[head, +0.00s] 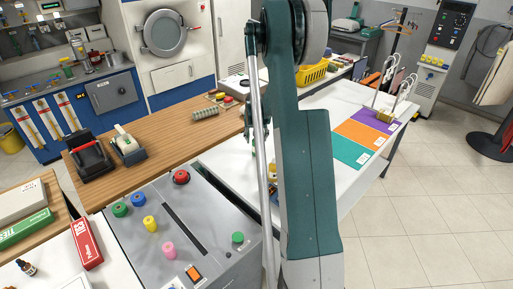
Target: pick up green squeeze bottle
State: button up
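I cannot make out a green squeeze bottle for certain. A small dark green shape (248,121) shows just left of my arm at the wooden counter's right end; I cannot tell whether it is a bottle or part of my arm. My upright arm fills the middle of the head view and covers part of the white table (226,165) behind it.
A grey console (205,240) with coloured knobs stands front left. Two tape dispensers, one black (88,155) and one grey (127,146), sit on the wooden counter (170,135). Purple, orange and green mats (352,150) lie right of my arm. A yellow basket (311,75) stands behind it.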

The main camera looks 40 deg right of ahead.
jog(key=shift+x, duration=0.85)
jog(key=shift+c, duration=0.2)
jog(key=c, duration=1.1)
